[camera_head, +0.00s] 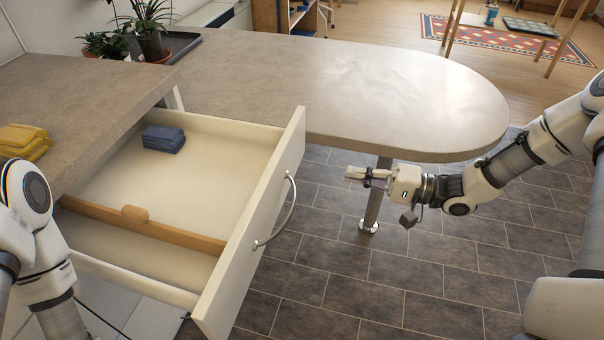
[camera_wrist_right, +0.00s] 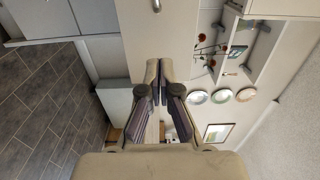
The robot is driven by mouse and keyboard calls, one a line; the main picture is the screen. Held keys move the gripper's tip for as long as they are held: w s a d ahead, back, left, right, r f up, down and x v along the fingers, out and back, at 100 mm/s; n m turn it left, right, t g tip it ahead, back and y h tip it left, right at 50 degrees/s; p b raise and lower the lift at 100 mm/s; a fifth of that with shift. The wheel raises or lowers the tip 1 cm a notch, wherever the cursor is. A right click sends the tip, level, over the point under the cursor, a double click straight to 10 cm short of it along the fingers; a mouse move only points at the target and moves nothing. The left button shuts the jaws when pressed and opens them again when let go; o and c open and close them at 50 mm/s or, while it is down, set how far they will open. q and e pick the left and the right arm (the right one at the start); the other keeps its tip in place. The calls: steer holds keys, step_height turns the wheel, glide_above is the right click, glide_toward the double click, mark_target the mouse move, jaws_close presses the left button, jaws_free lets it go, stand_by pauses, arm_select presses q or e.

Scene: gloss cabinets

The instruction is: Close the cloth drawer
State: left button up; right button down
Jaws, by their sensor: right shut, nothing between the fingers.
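The cloth drawer (camera_head: 255,215) is pulled well open, out from under the grey countertop. It is white inside, with a wooden divider (camera_head: 155,230) along the near part. A folded blue cloth (camera_head: 163,139) lies in its far back part. A curved metal handle (camera_head: 282,215) is on its front panel. My right gripper (camera_head: 352,174) is shut and empty, to the right of the drawer front and apart from it. Its closed fingers also show in the right wrist view (camera_wrist_right: 153,72). My left arm comes in at the left edge, and its gripper is not in view.
A rounded grey counter (camera_head: 350,90) on a metal leg (camera_head: 375,195) stands behind the drawer and my right gripper. Folded yellow cloths (camera_head: 22,140) lie on the left countertop (camera_head: 80,100). Potted plants (camera_head: 150,40) stand at the back. The tiled floor right of the drawer is clear.

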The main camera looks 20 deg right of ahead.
mark_target(291, 162)
steer(key=b+x, duration=0.2)
steer(key=x, duration=0.9)
steer(key=shift+w+a+f, duration=0.1)
steer(key=shift+w+f, duration=0.05)
steer(key=shift+w+a, duration=0.1)
steer(key=shift+a, duration=0.05)
